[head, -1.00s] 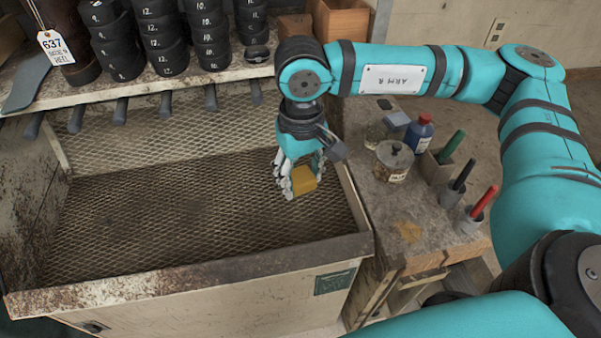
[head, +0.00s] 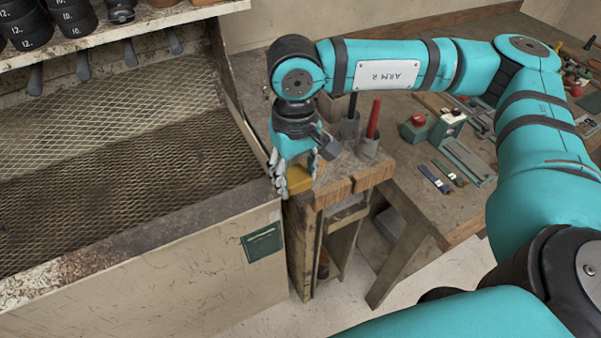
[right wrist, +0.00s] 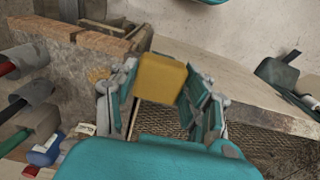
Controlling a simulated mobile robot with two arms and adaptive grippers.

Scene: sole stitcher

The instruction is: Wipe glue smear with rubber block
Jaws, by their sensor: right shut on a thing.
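The rubber block is a small yellow-brown block (head: 300,180) held in the fingertips of my right gripper (head: 293,183). In the right wrist view the block (right wrist: 162,78) sits between the two fingers. In the head view the gripper hangs at the corner between the mesh-bottomed tray and the small bench. The glue smear (right wrist: 98,75) shows in the right wrist view as a yellowish patch on the bench, left of the block and partly behind the left finger. The block looks apart from it. The arm and gripper hide the smear in the head view. My left gripper is not in view.
The mesh-bottomed tray (head: 120,252) has a raised rim. A red-handled tool (head: 373,118) stands in a grey holder on the small bench (head: 335,180). Another bench (head: 415,170) with a red-knobbed device and small tools is on the right. In the right wrist view, a blue-capped bottle (right wrist: 45,150) is at lower left.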

